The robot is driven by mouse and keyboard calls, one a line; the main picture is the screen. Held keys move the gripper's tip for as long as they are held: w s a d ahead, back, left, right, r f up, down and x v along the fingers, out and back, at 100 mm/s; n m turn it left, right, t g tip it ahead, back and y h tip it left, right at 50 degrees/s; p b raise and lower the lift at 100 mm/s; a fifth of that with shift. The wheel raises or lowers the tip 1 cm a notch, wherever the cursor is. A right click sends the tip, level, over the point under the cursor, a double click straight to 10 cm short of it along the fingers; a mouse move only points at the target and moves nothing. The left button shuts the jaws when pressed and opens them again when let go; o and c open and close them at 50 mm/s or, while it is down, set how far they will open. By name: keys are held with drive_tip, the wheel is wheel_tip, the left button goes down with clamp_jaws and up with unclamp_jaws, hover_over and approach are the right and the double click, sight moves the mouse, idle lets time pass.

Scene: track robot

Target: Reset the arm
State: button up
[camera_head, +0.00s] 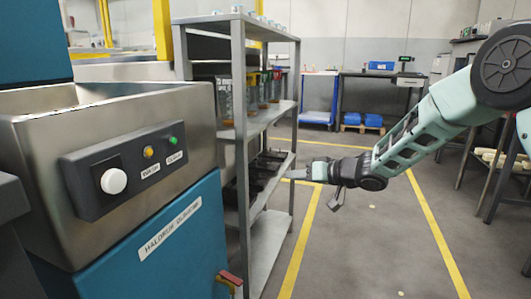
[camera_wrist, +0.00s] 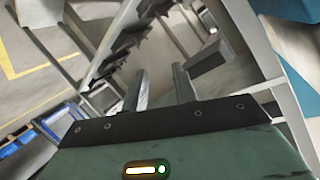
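My arm (camera_head: 420,133) is pale green and reaches in from the right in the head view, stretched out toward the shelf rack. My gripper (camera_head: 293,175) points left, with its tips beside the rack's right post; I cannot tell whether they touch it. In the wrist view my gripper (camera_wrist: 159,84) shows two dark fingers standing apart with nothing between them. The metal shelf rack (camera_head: 268,118) is close in front of the gripper and also shows tilted in the wrist view (camera_wrist: 248,42).
A steel machine (camera_head: 30,150) with a blue front and a button panel (camera_head: 130,170) stands at the left. Yellow lines (camera_head: 435,235) mark the grey floor. Blue crates (camera_head: 361,119) and a workbench (camera_head: 375,77) are at the back. The middle floor is clear.

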drive_tip(key=s+d+f+m+h, duration=0.1)
drive_tip(key=s+d+m+h, duration=0.1)
drive_tip(key=s+d+h, duration=0.45)
drive_tip(key=s+d+m+h, duration=0.2)
drive_tip(key=s+d+h, duration=0.2)
drive_tip(key=s+d, duration=0.55)
drive_tip(key=s+d+f+m+g, duration=0.1)
drive_tip(key=s+d+g, duration=0.25)
drive_tip(key=s, duration=0.45)
drive_tip(key=s+d+f+g, duration=0.2)
drive_tip(key=s+d, duration=0.2)
drive_tip(key=s, duration=0.5)
drive_tip(key=s+a+r+n+g+p, duration=0.1)
drive_tip(key=s+a+r+n, duration=0.1)
drive_tip(key=s+a+n, duration=0.5)
drive_tip(key=s+a+r+g+p, duration=0.1)
drive_tip(key=s+a+r+g, duration=0.1)
drive_tip(key=s+a, duration=0.65)
drive_tip(key=w+a+r+p, duration=0.1)
drive_tip(key=r+p, duration=1.8)
drive_tip(key=w+a+r+p, duration=0.1)
drive_tip(key=a+r+p, duration=0.1)
drive_tip(key=r+p, duration=1.7)
drive_tip(key=shift+r+n, duration=0.2)
drive_tip(key=shift+n, duration=0.1)
drive_tip(key=shift+w+a, duration=0.1)
drive_tip(key=shift+w, duration=0.1)
